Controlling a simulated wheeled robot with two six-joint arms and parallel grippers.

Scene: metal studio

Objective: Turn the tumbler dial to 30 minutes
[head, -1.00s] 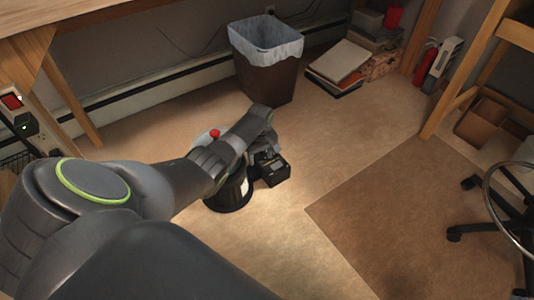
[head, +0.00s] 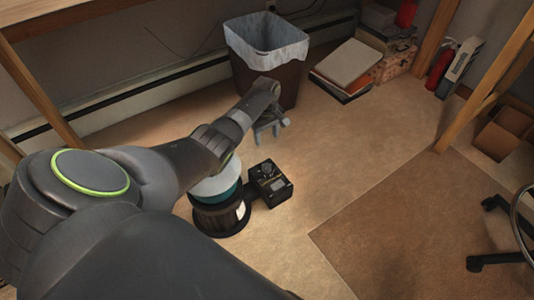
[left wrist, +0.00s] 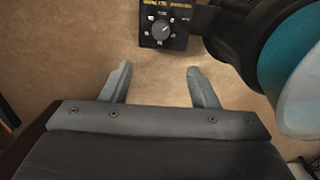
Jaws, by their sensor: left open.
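The tumbler (head: 221,214) stands on the floor, a dark round base with a teal and white drum, partly hidden behind my left arm. A black timer box (head: 280,194) is beside it, with the dial (head: 266,170) on its upper face. In the left wrist view the dial (left wrist: 163,30) is a round dark knob with a white pointer line aimed to the upper right; the small markings around it are too blurred to read. My left gripper (head: 270,132) is open and empty, apart from the dial, beyond the box. Its two fingers (left wrist: 161,72) point towards the dial. My right gripper is out of view.
A lined bin (head: 266,82) stands against the wall behind the gripper. Books (head: 345,68) and boxes lie to its right. A chair base (head: 490,262) is at the right edge. The carpet right of the timer box is clear.

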